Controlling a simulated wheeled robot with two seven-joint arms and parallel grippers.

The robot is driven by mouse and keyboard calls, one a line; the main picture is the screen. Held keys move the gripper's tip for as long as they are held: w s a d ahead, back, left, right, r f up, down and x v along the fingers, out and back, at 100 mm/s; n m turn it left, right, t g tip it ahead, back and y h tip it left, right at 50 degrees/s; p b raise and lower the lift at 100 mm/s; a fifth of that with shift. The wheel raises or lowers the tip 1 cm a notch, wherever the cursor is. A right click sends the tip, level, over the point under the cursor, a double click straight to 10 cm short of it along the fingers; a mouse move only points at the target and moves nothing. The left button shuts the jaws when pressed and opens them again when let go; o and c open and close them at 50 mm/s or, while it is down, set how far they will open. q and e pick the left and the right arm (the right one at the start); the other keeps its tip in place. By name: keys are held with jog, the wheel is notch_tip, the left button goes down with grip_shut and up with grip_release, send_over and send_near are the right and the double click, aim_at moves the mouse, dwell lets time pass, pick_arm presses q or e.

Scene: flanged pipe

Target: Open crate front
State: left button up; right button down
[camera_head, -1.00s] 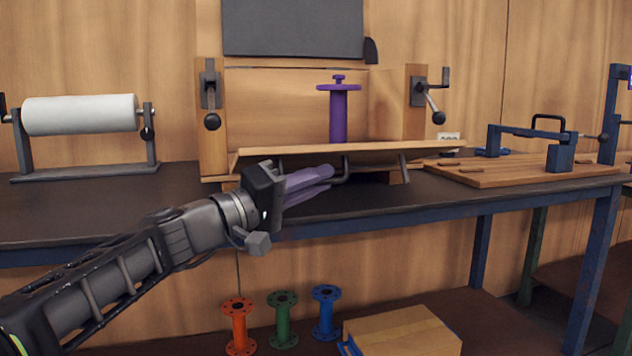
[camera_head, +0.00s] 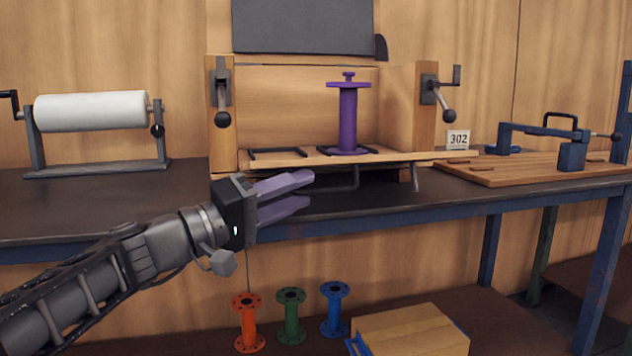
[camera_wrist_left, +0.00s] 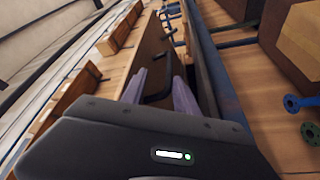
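The wooden crate (camera_head: 410,110) stands open at the front on the dark workbench. Its front panel (camera_head: 430,157) is swung down, roughly level, with a dark bar handle (camera_head: 356,180) hanging below it. A purple flanged pipe (camera_head: 348,118) stands upright inside, its base visible. My left gripper (camera_head: 310,190) is open and empty, its purple fingers in front of and below the panel, left of the handle. In the left wrist view, the fingers (camera_wrist_left: 160,88) are spread apart and the dark handle (camera_wrist_left: 158,97) shows near their tips; contact cannot be told. My right gripper is not in view.
Lever latches sit on the left post (camera_head: 222,92) and right post (camera_head: 437,95). A white roll on a stand (camera_head: 92,112) is at left, a wooden board with a blue clamp (camera_head: 572,157) at right. Orange, green and blue pipes (camera_head: 291,315) and a cardboard box (camera_head: 412,335) are below.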

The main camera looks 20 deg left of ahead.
pick_arm(q)
jog(key=shift+v, duration=0.9)
jog(key=shift+s+a+r, duration=0.1)
jog(key=v, duration=0.8)
jog(key=shift+a+f+b, duration=0.3)
jog(key=shift+f+b, duration=0.05)
jog(key=shift+s, duration=0.1)
